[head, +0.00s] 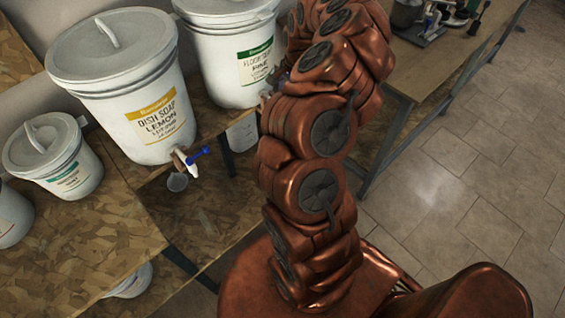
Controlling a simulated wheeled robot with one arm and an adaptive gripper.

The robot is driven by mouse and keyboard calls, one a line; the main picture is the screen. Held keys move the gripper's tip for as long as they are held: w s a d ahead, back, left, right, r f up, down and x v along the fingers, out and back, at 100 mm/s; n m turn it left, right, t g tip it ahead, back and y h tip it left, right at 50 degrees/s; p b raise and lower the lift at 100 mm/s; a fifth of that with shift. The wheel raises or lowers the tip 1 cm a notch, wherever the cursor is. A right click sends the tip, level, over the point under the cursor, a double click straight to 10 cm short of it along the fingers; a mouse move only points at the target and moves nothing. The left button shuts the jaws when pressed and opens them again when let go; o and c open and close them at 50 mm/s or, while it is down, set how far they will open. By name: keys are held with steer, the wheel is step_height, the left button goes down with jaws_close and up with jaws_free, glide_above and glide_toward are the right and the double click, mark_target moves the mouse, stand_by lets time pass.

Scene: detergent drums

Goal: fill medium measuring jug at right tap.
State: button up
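A large white drum labelled "Dish soap lemon" (130,85) stands on the wooden shelf. Its tap (192,160) has a blue handle and a white spout. A small clear cup (177,182) shows just below that tap; I cannot tell whether it hangs or stands. To the right, a second white drum with a green label reading "pine" (232,50) stands partly behind my copper arm, and its tap is mostly hidden there. My gripper is not visible. I cannot pick out the medium measuring jug for certain.
Smaller white lidded tubs (55,155) stand at the left. A lower wooden shelf (205,215) is mostly bare below the lemon drum. A wooden table (430,60) at the top right bears a grey vessel (406,12) and other gear. The tiled floor (460,190) at the right is clear.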

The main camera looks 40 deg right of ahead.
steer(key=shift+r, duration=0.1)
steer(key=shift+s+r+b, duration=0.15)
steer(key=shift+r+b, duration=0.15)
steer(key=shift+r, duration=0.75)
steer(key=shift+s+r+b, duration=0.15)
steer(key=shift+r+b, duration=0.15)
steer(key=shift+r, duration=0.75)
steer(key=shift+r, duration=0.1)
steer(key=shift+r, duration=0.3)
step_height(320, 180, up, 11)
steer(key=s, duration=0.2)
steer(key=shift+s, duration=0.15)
